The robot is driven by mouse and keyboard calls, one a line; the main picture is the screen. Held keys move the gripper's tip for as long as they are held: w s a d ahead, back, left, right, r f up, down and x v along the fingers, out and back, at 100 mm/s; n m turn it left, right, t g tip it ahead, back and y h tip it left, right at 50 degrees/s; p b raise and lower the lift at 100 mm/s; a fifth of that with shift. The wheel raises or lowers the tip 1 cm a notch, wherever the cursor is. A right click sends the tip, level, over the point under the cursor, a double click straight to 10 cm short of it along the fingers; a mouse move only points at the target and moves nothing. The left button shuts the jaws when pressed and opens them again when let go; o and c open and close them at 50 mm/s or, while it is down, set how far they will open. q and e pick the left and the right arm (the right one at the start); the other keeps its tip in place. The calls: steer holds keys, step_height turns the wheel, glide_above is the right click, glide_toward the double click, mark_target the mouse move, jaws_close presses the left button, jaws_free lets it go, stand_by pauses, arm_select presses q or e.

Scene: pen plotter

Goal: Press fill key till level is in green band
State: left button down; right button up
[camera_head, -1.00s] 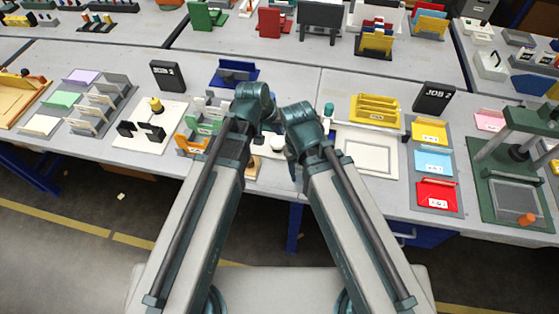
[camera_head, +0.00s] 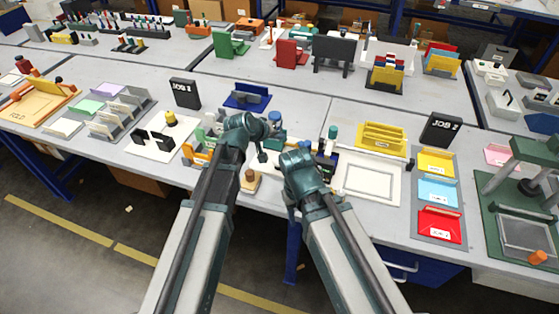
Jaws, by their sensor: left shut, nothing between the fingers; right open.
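My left gripper (camera_head: 263,157) is a small dark tip pointing down near the table's front edge, above the cluttered middle station; it looks shut and empty. My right gripper (camera_head: 291,213) hangs lower and nearer, at the front edge, mostly behind its own wrist; it is open and holds nothing I can see. Between and behind the wrists stand a blue-topped item (camera_head: 275,117) and a dark item with a teal cap (camera_head: 332,132). A small wooden block with a brown knob (camera_head: 250,177) sits left of my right gripper. I cannot make out a fill key, level or green band; my arms hide part of this station.
A white framed plate (camera_head: 370,180) lies to the right, with yellow, blue and red trays (camera_head: 439,223) beyond it. A white board with black blocks and a yellow knob (camera_head: 165,132) lies left. Blue holder (camera_head: 247,97) and JOB signs (camera_head: 440,130) stand behind.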

mark_target(278, 162)
arm_select(q)
steer(key=shift+f+b, duration=4.1)
steer(key=shift+f, duration=0.15)
steer(key=shift+f+b, duration=0.4)
steer(key=shift+f+b, duration=0.65)
steer(key=shift+f, duration=0.05)
steer(key=shift+r, duration=0.15)
steer(key=shift+r+p, duration=1)
steer(key=shift+p, duration=0.15)
step_height(278, 162, up, 5)
steer(key=p, duration=0.5)
